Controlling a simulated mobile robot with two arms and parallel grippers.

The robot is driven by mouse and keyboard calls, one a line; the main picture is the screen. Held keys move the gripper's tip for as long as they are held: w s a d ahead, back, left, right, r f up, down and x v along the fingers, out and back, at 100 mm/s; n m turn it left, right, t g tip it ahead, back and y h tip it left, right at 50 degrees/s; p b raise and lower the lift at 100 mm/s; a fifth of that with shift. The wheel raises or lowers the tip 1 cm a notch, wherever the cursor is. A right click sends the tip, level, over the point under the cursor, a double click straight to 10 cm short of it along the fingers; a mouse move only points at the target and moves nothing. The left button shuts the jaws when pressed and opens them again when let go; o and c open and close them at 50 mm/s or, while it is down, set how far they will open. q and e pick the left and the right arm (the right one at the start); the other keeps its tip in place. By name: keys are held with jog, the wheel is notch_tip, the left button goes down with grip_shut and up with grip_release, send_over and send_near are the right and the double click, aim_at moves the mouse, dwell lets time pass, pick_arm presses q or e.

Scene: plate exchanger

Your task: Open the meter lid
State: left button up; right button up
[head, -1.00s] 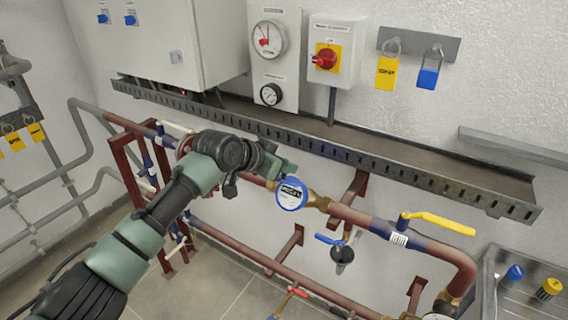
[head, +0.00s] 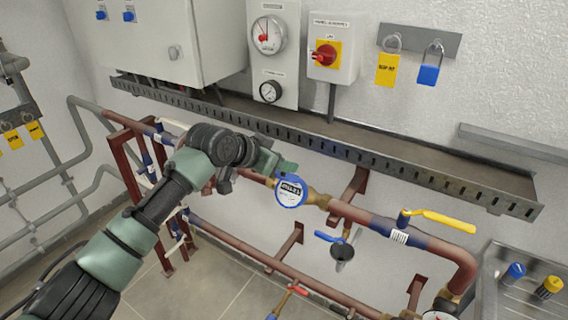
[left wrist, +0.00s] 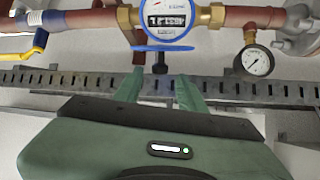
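The water meter (head: 291,191) sits on the brown pipe in the middle of the head view, with a blue rim and a pale face. The left wrist view shows the meter face (left wrist: 168,20) with its digits uncovered. A thin blue lid-like disc (left wrist: 163,48) shows nearly edge-on along the near side of that face, with a small dark piece (left wrist: 160,63) just below it. My left gripper (head: 286,168) is beside the meter's upper left. Its two green fingers (left wrist: 160,88) are apart, with nothing seen between them. My right gripper is out of view.
A slotted cable tray (head: 330,146) runs along the wall behind and above the pipe. A yellow-handled valve (head: 440,221) stands right of the meter and a blue-handled valve (head: 330,237) below it. A round gauge (left wrist: 257,61) is beside the pipe.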

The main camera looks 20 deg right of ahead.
pick_arm(q)
jog(key=b+v, duration=0.2)
jog(key=v, duration=0.4)
jog(key=shift+a, duration=0.2)
